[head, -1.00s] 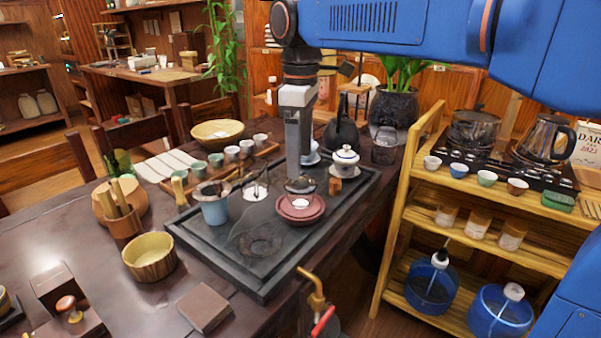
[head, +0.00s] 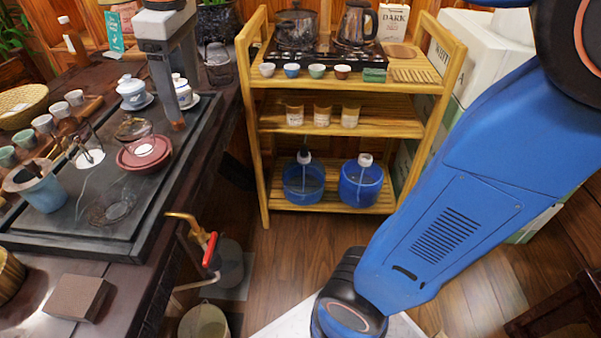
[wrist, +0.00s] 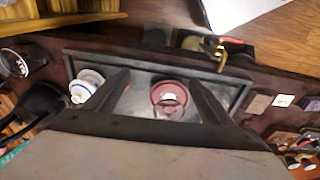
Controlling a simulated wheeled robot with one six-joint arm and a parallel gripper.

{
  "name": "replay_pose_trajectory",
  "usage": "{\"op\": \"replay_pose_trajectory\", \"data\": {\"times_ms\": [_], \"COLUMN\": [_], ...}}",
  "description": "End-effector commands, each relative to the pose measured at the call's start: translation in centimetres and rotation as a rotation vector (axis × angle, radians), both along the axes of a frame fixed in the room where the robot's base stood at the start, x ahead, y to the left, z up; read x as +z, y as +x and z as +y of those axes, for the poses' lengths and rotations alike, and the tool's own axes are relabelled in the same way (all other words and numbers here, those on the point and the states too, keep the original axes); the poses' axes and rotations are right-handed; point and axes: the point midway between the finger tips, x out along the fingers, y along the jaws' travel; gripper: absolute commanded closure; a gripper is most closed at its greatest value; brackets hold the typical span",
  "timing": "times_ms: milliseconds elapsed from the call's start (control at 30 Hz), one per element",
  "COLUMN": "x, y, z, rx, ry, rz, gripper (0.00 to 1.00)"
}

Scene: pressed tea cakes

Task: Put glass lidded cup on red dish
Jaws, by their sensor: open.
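The glass lidded cup (head: 133,127) is clear and dark-tinted and appears to stand upright on the red dish (head: 147,165), a stacked reddish-brown round saucer on the dark tea tray. In the wrist view the glass cup (wrist: 169,109) shows faintly against the red dish (wrist: 163,87), between my fingers. My gripper (head: 174,108) points down just right of the cup in the head view, apart from it. In the wrist view my gripper (wrist: 160,100) has its two fingers wide apart with nothing held. The cup's outline is hard to make out through the glass.
White lidded cups (head: 131,92) stand behind the dish on the tray (head: 75,235). A blue cup (head: 38,190) and a glass pitcher (head: 88,155) are to its left. A wooden shelf (head: 340,128) stands right, with open floor before it.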

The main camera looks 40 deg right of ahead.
Motion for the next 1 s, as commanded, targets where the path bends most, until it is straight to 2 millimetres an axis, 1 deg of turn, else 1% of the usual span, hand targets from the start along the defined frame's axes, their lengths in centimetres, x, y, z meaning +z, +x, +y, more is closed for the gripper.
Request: {"op": "replay_pose_trajectory", "data": {"times_ms": [33, 200, 367, 500, 600, 733, 833, 1000], "x": [-0.9, -4.3, -8.1, -11.8, -14.4, -17.1, -18.4, -19.1], "y": [-1.1, -4.5, -7.9, -11.1, -13.1, -15.1, -15.9, -16.4], "z": [-1.8, -6.4, -10.1, -12.7, -14.2, -15.4, -15.9, -16.1], "rx": [-0.059, -0.261, -0.451, -0.614, -0.718, -0.821, -0.868, -0.895], "ry": [0.010, 0.050, 0.089, 0.126, 0.150, 0.175, 0.188, 0.195], "rz": [-0.015, -0.071, -0.124, -0.172, -0.203, -0.235, -0.249, -0.259], "gripper": [0.24, 0.24, 0.24, 0.24, 0.24, 0.24, 0.24, 0.24]}}
